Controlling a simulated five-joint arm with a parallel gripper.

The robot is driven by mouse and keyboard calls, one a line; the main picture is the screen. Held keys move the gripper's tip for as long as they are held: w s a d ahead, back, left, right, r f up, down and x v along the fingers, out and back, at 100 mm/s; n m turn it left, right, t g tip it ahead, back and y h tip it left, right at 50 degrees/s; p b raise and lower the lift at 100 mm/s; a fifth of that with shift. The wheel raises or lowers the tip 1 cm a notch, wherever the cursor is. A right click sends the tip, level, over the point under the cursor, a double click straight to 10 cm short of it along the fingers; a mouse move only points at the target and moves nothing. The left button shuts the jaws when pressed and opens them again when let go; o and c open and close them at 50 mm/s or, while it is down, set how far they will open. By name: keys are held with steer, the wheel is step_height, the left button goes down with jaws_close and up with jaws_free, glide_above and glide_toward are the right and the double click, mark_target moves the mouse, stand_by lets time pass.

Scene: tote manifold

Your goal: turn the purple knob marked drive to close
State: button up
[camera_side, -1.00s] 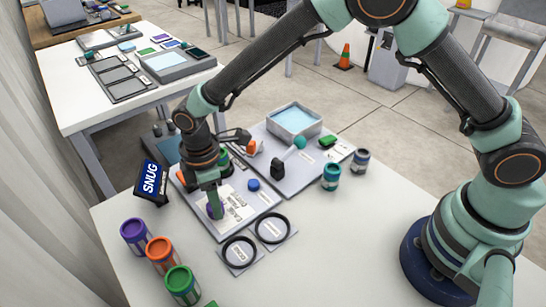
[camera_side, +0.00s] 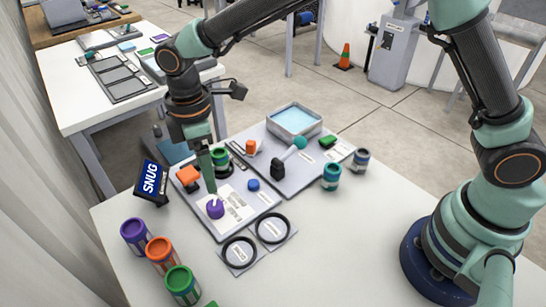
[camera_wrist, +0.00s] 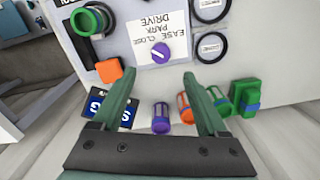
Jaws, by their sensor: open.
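The purple knob (camera_side: 215,210) stands on a white label plate on the near grey panel (camera_side: 228,232). In the wrist view the knob (camera_wrist: 160,52) has a pale pointer line on top, and the upside-down words EASE, CLOSE, PARK and DRIVE are printed beside it. I cannot tell for certain which word the pointer marks. My gripper (camera_side: 211,190) is just above the knob in the side view, fingers pointing down. In the wrist view my gripper (camera_wrist: 160,80) is open and empty, and the knob shows clear beyond the fingertips.
An orange block (camera_side: 188,177), a green knob (camera_side: 220,160) and a blue button (camera_side: 253,185) share the panel. Two black rings (camera_side: 239,252) lie in front. Purple, orange and green pots (camera_side: 162,256) stand front left. A SNUG sign (camera_side: 151,180) stands left. The table's right front is clear.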

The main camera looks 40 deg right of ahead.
steer(key=shift+r, duration=1.3)
steer(key=s+d+r+m+t+y, duration=0.1)
steer(key=d+r+m, duration=0.2)
steer(key=d+r, duration=0.3)
steer(key=s+d+r+m+t, duration=0.1)
steer(key=d+r+m, duration=0.2)
steer(key=d, duration=0.5)
steer(key=s+d+m+t, duration=0.2)
steer(key=s+d+m, duration=0.2)
steer(key=d, duration=0.2)
steer(key=s+d+r+m+t, duration=0.1)
steer(key=s+d+m, duration=0.3)
steer(key=d, duration=0.3)
steer(key=shift+s+r+m+t+h, duration=0.2)
steer(key=shift+s+m+t+h, duration=0.2)
